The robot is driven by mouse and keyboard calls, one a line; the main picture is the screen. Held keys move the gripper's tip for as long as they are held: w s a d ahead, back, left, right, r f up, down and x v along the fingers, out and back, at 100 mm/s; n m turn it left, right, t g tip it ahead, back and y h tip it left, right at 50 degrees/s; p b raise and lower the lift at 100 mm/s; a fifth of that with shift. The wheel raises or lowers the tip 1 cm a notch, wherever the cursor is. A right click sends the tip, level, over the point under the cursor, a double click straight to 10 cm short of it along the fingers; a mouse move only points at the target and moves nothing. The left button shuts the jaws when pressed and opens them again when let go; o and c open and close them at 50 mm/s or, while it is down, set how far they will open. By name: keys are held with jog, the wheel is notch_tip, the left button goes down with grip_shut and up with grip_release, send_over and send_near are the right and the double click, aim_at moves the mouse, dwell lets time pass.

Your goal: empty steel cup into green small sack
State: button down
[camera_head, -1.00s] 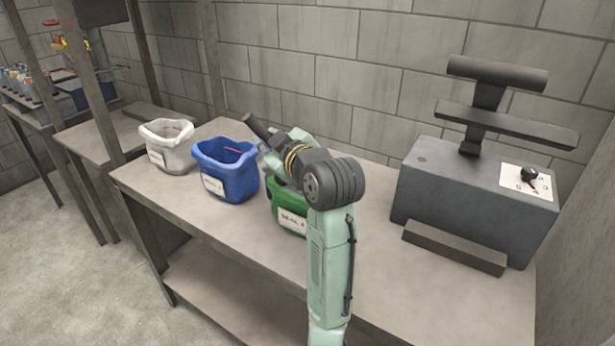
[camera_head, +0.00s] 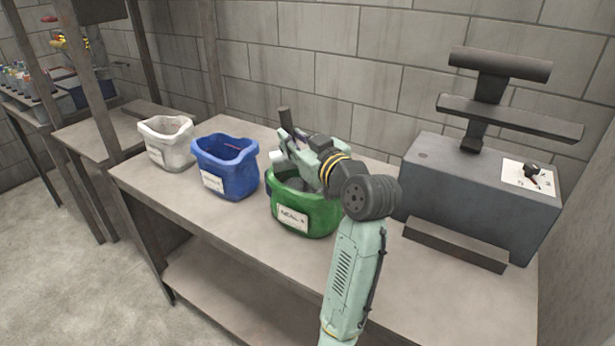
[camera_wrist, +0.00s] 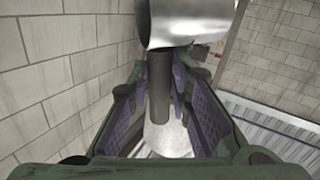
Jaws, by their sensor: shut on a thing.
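The green small sack (camera_head: 305,218) stands open on the bench, with a white label on its front. My gripper (camera_head: 287,147) is over its mouth at the back left. In the wrist view my gripper (camera_wrist: 160,88) is shut on a dark rod-like handle (camera_wrist: 159,95). The shiny steel cup (camera_wrist: 190,22) shows beyond the fingers at the top edge, partly cut off. In the head view a small pale part, seemingly the cup (camera_head: 276,157), shows above the sack's left rim. The cup's inside and most of the sack's inside are hidden.
A blue sack (camera_head: 226,172) stands left of the green one, and a white sack (camera_head: 165,148) farther left. A grey machine (camera_head: 478,190) with a dial stands on the right. The bench (camera_head: 400,290) is bare in front; a block wall rises behind.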

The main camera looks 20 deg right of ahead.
jog(key=shift+d+r+m, duration=0.2)
jog(key=shift+m, duration=0.2)
jog(key=shift+s+d+r+m+t, duration=0.1)
jog(key=shift+d+m+t, duration=0.3)
jog(key=shift+d+m, duration=0.3)
jog(key=shift+d+m, duration=0.1)
jog(key=shift+m, duration=0.3)
jog(key=shift+s+d+f+m+t+h+b, duration=0.1)
jog(key=shift+d+f+m+t+b, duration=0.2)
jog(key=shift+d+m, duration=0.55)
jog(key=shift+s+d+f+m+t+h+b, duration=0.1)
jog(key=shift+d+m+t, duration=0.35)
jog(key=shift+m, duration=0.85)
jog(key=shift+s+d+f+m+t+h+b, duration=0.1)
jog(key=shift+d+f+m+t, duration=0.2)
jog(key=shift+d+m, duration=0.55)
jog(key=shift+a+m, duration=0.1)
jog(key=shift+m, duration=0.2)
